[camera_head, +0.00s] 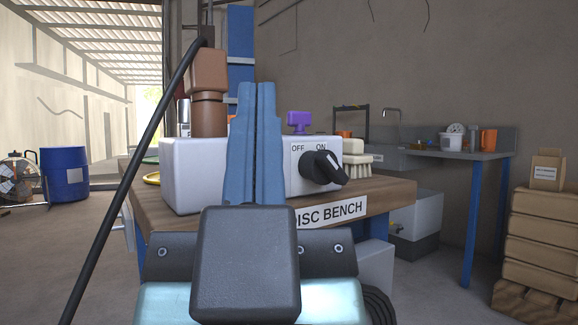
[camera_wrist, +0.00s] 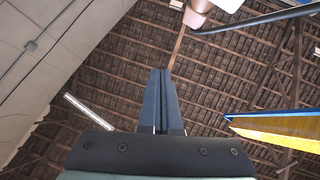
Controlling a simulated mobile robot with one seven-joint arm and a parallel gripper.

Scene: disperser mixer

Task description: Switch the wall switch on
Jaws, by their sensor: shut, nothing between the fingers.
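The switch is a white box (camera_head: 195,170) on a wooden bench, with a black rotary knob (camera_head: 318,168) on its front right under the words OFF and ON. The knob's grip slants toward the lower right; I cannot tell which word it is set to. My gripper (camera_head: 257,86) points up in front of the box, its two blue fingers together and empty, hiding the box's middle. The knob is just right of the fingers, apart from them in the picture. In the wrist view my gripper (camera_wrist: 160,72) is also shut, against the roof; the knob does not show there.
A brown plug (camera_head: 208,90) with a black cable (camera_head: 120,185) stands on the box's left. A purple part (camera_head: 299,120) and a brush (camera_head: 357,155) are behind it. The bench (camera_head: 385,195) edge is close in front.

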